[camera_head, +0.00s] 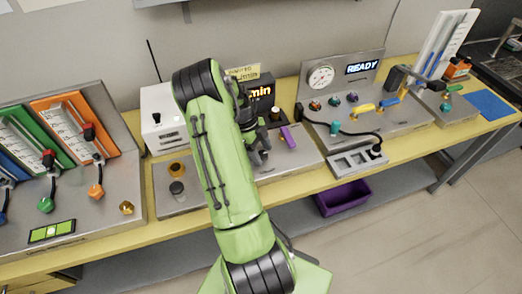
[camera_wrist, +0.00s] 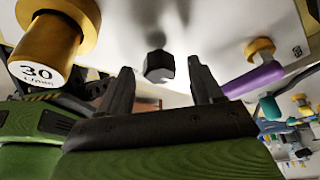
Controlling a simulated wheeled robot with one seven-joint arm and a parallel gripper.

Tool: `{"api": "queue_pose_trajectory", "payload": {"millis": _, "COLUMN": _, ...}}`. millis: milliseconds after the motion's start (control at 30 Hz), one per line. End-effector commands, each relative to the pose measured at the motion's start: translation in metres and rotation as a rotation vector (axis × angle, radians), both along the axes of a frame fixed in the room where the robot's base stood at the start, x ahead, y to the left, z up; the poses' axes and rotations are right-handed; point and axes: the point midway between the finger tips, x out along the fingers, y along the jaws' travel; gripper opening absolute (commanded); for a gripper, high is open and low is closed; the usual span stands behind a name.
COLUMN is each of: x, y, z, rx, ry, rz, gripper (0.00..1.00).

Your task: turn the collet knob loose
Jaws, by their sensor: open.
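A small dark faceted knob (camera_wrist: 158,66), which looks like the collet knob, shows in the wrist view against a pale metal panel. My gripper (camera_wrist: 161,78) is open, with one finger on each side of the knob in that view. The fingertips appear short of it, and I see no contact. In the head view my gripper (camera_head: 258,150) is over the middle metal panel (camera_head: 303,163), below a black display. My arm and gripper hide the knob there.
A brass cylinder marked 30 (camera_wrist: 55,45) is close on the left in the wrist view. A purple lever (camera_wrist: 252,77) is on the right; it also shows in the head view (camera_head: 288,137). A gauge panel (camera_head: 340,72) stands right, and a white box (camera_head: 160,110) left.

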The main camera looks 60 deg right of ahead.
Motion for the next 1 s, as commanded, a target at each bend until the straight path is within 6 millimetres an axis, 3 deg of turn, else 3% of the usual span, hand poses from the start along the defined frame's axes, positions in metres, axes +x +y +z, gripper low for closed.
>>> {"api": "queue_pose_trajectory", "payload": {"millis": 67, "x": 0.0002, "y": -0.0001, "z": 0.0004, "rx": 0.000, "ry": 0.000, "rz": 0.000, "gripper": 0.61}}
{"api": "queue_pose_trajectory", "payload": {"millis": 400, "x": 0.0004, "y": -0.0001, "z": 0.0007, "rx": -0.001, "ry": 0.000, "rz": 0.000, "gripper": 0.09}}
{"api": "queue_pose_trajectory", "payload": {"millis": 733, "x": 0.0012, "y": 0.0002, "z": -0.0001, "rx": -0.002, "ry": -0.002, "rz": 0.052, "gripper": 0.09}}
{"api": "queue_pose_trajectory", "payload": {"millis": 1000, "x": 0.0011, "y": 0.0012, "z": -0.0013, "rx": -0.003, "ry": -0.001, "rz": 0.230, "gripper": 0.09}}
